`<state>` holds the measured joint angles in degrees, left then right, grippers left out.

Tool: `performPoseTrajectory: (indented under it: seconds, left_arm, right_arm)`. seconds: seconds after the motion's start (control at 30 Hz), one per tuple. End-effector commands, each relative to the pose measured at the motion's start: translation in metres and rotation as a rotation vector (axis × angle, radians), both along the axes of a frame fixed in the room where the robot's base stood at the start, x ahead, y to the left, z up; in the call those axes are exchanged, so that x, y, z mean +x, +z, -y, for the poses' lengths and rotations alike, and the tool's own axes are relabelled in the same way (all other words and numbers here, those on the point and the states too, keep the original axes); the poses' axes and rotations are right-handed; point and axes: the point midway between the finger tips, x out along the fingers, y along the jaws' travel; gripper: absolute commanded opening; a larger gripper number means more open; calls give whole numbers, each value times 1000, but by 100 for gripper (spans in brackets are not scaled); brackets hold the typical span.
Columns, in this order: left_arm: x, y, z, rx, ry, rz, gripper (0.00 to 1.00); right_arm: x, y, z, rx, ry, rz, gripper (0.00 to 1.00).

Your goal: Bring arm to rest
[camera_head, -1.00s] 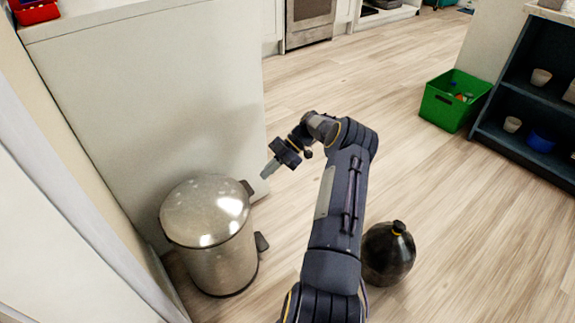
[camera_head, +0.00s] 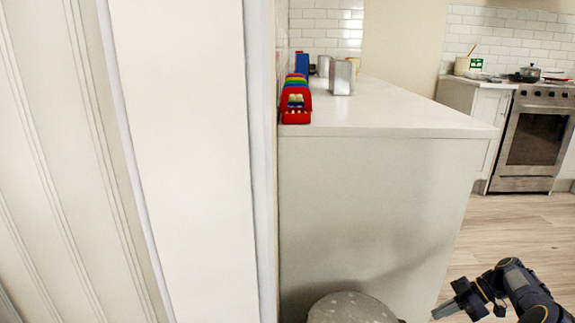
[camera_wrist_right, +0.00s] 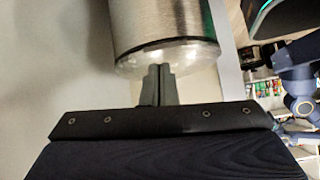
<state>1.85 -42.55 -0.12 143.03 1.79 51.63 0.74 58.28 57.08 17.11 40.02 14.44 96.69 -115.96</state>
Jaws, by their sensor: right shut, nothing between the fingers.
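My right gripper (camera_head: 447,308) is at the lower right of the head view, beside the front of the white counter unit. Its fingers also show in the right wrist view (camera_wrist_right: 158,72), pressed together with nothing between them. The metal trash can (camera_head: 350,308) shows only its lid top at the bottom edge of the head view. In the wrist view the can (camera_wrist_right: 165,25) appears just beyond the fingertips; whether they touch it I cannot tell. My left gripper is not in view.
A white counter (camera_head: 385,108) bears a red toy-like holder (camera_head: 296,103) and metal canisters (camera_head: 342,77). An oven (camera_head: 533,142) stands at the back right. A white wall or door edge (camera_head: 185,150) fills the left. Wooden floor (camera_head: 510,230) is open on the right.

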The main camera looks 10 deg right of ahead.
Motion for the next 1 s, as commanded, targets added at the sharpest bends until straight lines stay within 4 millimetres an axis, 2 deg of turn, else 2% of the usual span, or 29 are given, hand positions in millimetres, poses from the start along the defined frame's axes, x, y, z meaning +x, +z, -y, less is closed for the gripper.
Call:
performPoseTrajectory:
  seconds: [0.03,0.13,0.23,0.37,0.5,0.6,0.7,0.8,1.0]
  left_arm:
    - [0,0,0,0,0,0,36]
    - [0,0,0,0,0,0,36]
    - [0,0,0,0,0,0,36]
    - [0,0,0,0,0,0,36]
    - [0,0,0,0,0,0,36]
    - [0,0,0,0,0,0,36]
    - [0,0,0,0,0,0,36]
    - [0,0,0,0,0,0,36]
    - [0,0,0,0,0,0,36]
  right_arm:
    - [11,33,-22,-35,-5,-48,0]
    - [19,84,-67,-104,-72,-170,0]
    - [12,128,-113,-174,-170,-269,0]
    - [-15,173,-170,-244,-332,-362,0]
    - [-63,203,-224,-277,-538,-419,0]
    - [-102,211,-256,-262,-691,-441,0]
    - [-138,208,-280,-222,-820,-456,0]
    - [-166,201,-298,-170,-919,-467,0]
    - [-207,179,-323,-62,-1055,-489,0]
